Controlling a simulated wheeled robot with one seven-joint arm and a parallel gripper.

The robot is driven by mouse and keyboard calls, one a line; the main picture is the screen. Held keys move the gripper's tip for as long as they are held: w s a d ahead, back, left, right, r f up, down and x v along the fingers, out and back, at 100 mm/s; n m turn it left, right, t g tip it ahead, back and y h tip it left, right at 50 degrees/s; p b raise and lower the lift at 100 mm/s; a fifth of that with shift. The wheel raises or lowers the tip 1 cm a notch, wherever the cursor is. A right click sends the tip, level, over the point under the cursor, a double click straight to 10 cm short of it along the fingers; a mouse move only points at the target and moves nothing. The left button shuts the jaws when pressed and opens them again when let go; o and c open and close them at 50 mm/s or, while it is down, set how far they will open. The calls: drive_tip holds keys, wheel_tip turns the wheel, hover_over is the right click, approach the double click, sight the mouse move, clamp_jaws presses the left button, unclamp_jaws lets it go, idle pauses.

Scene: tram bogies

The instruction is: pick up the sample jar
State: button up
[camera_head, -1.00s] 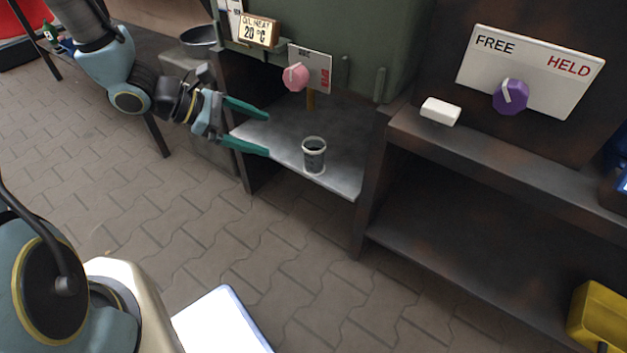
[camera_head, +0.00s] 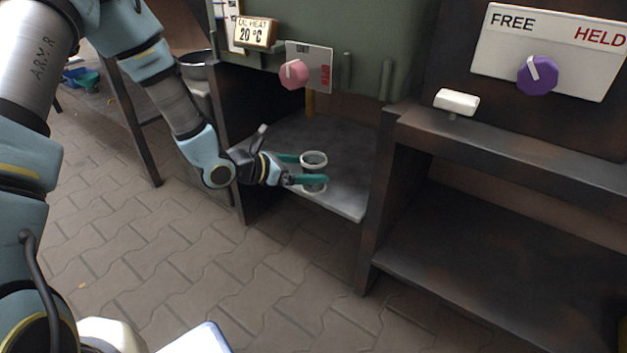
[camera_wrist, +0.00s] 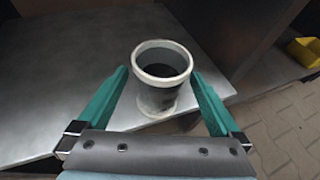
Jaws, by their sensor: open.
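The sample jar (camera_head: 314,161) is a small grey cup with a pale rim, standing upright on a metal shelf (camera_head: 345,195) under the green tank. My gripper (camera_head: 308,172) is at the jar, with its two green fingers open on either side of it. In the wrist view the jar (camera_wrist: 161,76) stands between the open fingers (camera_wrist: 160,90), and its dark inside shows. A gap shows between the jar and each finger there. In the head view the near finger hides part of the jar's side.
A pink knob (camera_head: 293,74) and an oil heat display (camera_head: 255,33) are above the shelf. A dark post stands right of it. A rack with a white block (camera_head: 457,102) and a purple knob (camera_head: 537,75) is farther right. A bowl (camera_head: 196,65) is at the left.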

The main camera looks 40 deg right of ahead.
sight(323, 170)
drive_tip(key=b+x, duration=0.1)
drive_tip(key=x, duration=0.1)
drive_tip(key=b+x, duration=0.1)
drive_tip(key=x, duration=0.2)
drive_tip(key=shift+f, duration=0.45)
drive_tip(key=c, duration=1.4)
drive_tip(key=shift+r, duration=0.1)
drive_tip(key=shift+c, duration=0.2)
drive_tip(key=shift+r, duration=0.15)
